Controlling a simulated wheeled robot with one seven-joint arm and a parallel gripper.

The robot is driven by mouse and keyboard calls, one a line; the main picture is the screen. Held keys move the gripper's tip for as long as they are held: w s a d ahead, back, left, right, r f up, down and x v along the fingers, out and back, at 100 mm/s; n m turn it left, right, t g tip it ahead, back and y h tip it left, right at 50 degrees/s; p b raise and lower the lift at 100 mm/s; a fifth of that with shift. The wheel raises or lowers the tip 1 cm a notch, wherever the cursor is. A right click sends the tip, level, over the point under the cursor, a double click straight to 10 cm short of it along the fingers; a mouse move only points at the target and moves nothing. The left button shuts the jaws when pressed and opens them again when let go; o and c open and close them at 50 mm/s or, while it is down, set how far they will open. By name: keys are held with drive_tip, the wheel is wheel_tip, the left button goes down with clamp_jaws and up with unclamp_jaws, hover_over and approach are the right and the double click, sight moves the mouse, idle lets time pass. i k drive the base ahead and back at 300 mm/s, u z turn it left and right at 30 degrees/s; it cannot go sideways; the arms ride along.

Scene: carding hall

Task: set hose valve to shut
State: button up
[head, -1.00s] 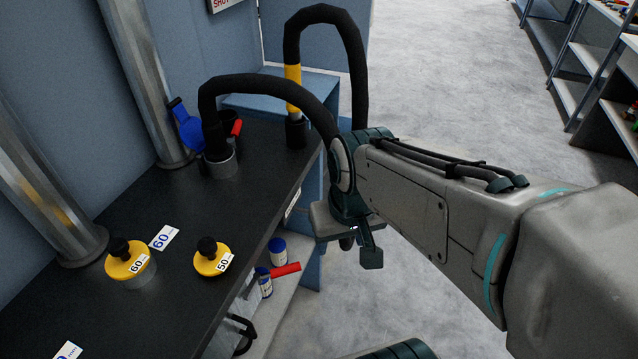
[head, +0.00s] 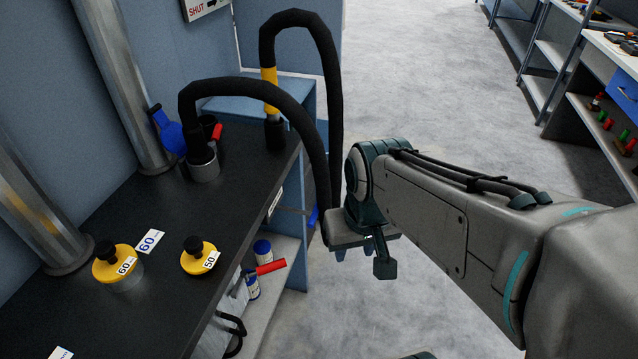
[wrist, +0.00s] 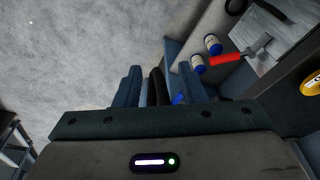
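A black hose (head: 262,90) arches from a grey fitting (head: 204,168) on the dark bench and hangs over the bench's right edge. A small red lever (head: 217,131) stands by that fitting, and a blue handle (head: 168,130) is beside the metal pipe. I cannot tell for sure which of them is the hose valve. A wall sign (head: 205,8) reading "SHUT" is partly cut off at the top. My gripper (head: 354,250) is right of the bench, beside the hanging hose. In the wrist view my gripper (wrist: 158,88) is open, with black hose (wrist: 156,86) showing between the fingers; contact is unclear.
Another hose section with a yellow band (head: 270,90) stands at the bench's far end. Two yellow-topped weights (head: 200,256) (head: 118,264) sit nearer. A red-handled tool (head: 266,268) and blue-lidded jars (head: 262,249) are on the lower shelf. Open grey floor (head: 420,90) lies right.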

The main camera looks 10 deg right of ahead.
sight(314, 214)
drive_tip(key=z, duration=0.2)
drive_tip(key=k, duration=0.9)
drive_tip(key=z, duration=1.15)
drive_tip(key=k, duration=0.9)
drive_tip(key=z, duration=0.65)
drive_tip(key=i, duration=1.35)
drive_tip(key=u, duration=0.5)
drive_tip(key=i, duration=1.4)
drive_tip(key=u, duration=1.8)
drive_tip(key=i, duration=0.8)
drive_tip(key=u, duration=0.7)
